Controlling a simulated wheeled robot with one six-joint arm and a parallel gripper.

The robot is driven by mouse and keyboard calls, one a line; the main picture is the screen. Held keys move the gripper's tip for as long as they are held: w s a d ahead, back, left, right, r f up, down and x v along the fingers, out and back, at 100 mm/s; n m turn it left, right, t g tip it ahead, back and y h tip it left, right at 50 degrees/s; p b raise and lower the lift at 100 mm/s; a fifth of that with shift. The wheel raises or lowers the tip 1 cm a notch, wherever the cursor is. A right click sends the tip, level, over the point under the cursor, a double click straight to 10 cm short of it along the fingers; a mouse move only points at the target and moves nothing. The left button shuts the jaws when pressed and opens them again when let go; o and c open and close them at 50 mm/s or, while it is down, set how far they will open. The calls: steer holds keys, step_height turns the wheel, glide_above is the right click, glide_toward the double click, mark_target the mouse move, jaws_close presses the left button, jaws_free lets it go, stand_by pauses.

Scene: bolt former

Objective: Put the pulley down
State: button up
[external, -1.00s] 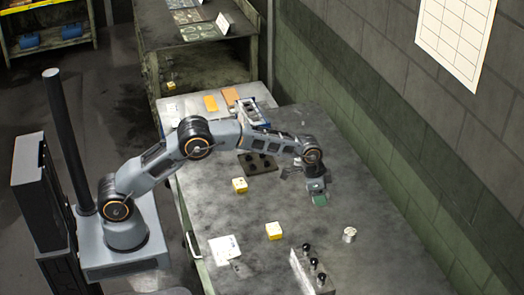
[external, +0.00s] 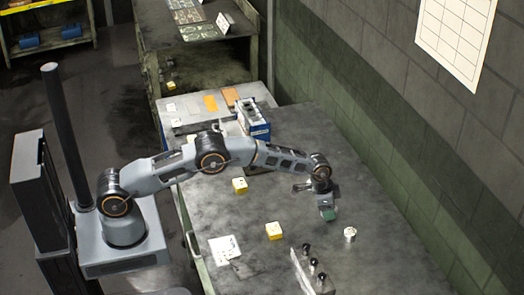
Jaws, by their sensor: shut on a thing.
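My gripper (external: 328,209) points down over the right part of the grey workbench (external: 365,190). It is shut on a small green piece (external: 329,215), which I take to be the pulley; its shape is too small and partly hidden to make out. The piece is close to the bench top; I cannot tell whether it touches it. A small silver round part (external: 350,234) stands on the bench just right of and nearer than the gripper.
A rack with black knobs (external: 314,268) stands in front. A blue-and-white box (external: 257,124) stands behind. Bare bench lies right, towards the wall (external: 440,175).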

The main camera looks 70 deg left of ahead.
steer(key=shift+f+b, duration=0.2)
steer(key=shift+b, duration=0.1)
steer(key=o, duration=1.1)
